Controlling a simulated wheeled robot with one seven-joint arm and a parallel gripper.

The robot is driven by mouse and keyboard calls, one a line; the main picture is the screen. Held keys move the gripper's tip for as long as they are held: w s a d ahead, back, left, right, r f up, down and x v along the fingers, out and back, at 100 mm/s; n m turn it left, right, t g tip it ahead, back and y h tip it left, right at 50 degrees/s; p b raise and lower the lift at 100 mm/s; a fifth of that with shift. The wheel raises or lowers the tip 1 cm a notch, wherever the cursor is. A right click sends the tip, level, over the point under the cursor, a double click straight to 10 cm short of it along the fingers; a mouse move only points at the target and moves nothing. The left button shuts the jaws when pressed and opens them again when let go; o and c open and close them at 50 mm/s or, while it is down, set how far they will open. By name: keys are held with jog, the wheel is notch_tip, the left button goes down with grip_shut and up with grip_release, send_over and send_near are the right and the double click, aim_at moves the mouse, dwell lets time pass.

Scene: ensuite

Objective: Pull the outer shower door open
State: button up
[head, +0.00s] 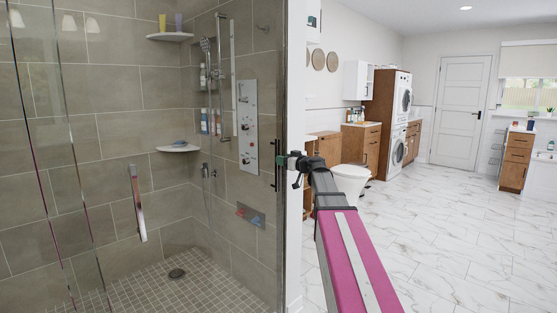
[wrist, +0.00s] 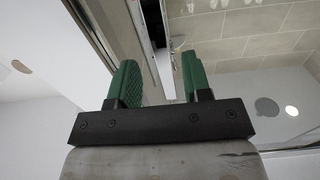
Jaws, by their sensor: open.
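The shower's glass front (head: 100,120) fills the left of the head view, with tiles showing through it. A dark upright handle (head: 277,166) is near its right edge.
Inside the shower are corner shelves (head: 178,148), a shower panel (head: 247,125) and a floor drain (head: 176,273). A toilet (head: 351,182) stands beyond my arm. Wooden cabinets and stacked washers (head: 399,145) are farther back. The marble floor (head: 450,230) at right is clear.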

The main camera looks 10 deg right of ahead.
jog(key=shift+x, duration=2.15)
jog(key=shift+s, duration=0.1)
jog(key=shift+a, duration=0.1)
grip_shut()
